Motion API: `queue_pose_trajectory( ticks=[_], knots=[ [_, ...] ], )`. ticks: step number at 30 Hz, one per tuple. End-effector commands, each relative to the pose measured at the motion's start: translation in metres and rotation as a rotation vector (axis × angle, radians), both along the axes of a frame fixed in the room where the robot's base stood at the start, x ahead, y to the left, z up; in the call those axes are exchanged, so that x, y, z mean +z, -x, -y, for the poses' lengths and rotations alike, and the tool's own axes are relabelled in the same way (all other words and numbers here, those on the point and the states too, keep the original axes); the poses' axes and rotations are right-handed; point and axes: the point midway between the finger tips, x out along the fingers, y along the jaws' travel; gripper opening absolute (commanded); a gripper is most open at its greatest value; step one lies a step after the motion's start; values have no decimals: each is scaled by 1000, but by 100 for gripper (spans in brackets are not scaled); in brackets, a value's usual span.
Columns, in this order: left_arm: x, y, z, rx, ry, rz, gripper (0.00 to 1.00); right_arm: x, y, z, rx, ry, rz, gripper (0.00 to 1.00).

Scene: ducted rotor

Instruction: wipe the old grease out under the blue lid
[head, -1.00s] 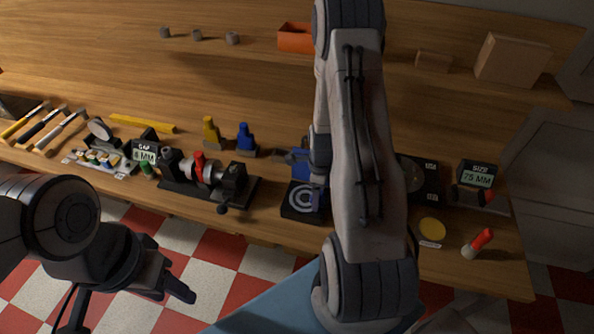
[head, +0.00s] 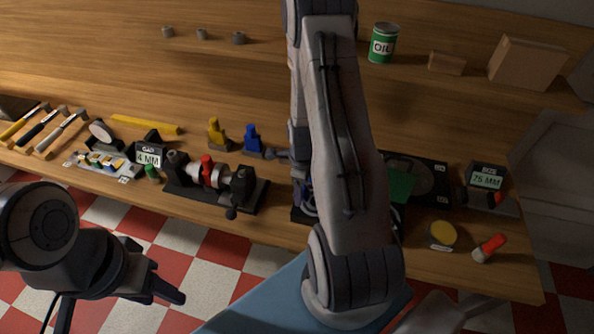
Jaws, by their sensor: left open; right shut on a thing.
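My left gripper (head: 168,287) is open and empty over the floor in front of the bench, at the lower left. My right arm stands across the middle of the head view and hides its own jaws and what they hold. A black-based unit with a bluish part (head: 306,198) shows only as a sliver at the arm's left edge. I cannot tell how its lid stands. A green piece (head: 400,184), perhaps a cloth, shows at the arm's right edge, in front of a grey disc (head: 427,180).
A clamp rig (head: 210,180) with a red part, a yellow tool (head: 216,134) and a blue tool (head: 252,139) stand left of my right arm. A yellow-topped tin (head: 442,235) and red-capped tube (head: 489,248) are near the front edge. A green oil can (head: 382,43) stands behind.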

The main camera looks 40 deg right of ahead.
Motion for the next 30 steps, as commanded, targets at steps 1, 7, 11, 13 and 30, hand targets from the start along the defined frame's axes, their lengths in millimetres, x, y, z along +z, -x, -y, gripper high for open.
queue_pose_trajectory(
  ticks=[1, 7, 11, 13, 30],
  knots=[
    [9, 0, 0, 0, 1, 1, 50, 12, 0, 1, -2, 2, 3, 15],
    [24, 0, 0, 0, 1, 1, 50, 30, 2, 4, -6, 0, 1, 15],
    [34, 0, 0, -1, 1, 1, 50, 41, 2, 5, -8, 1, 1, 15],
    [39, 0, 0, -2, 1, 1, 50, 47, 2, 4, -7, 1, 1, 15],
    [52, 0, 0, -5, 1, 1, 50, 64, 3, 6, -10, 1, 1, 15]
  ],
)
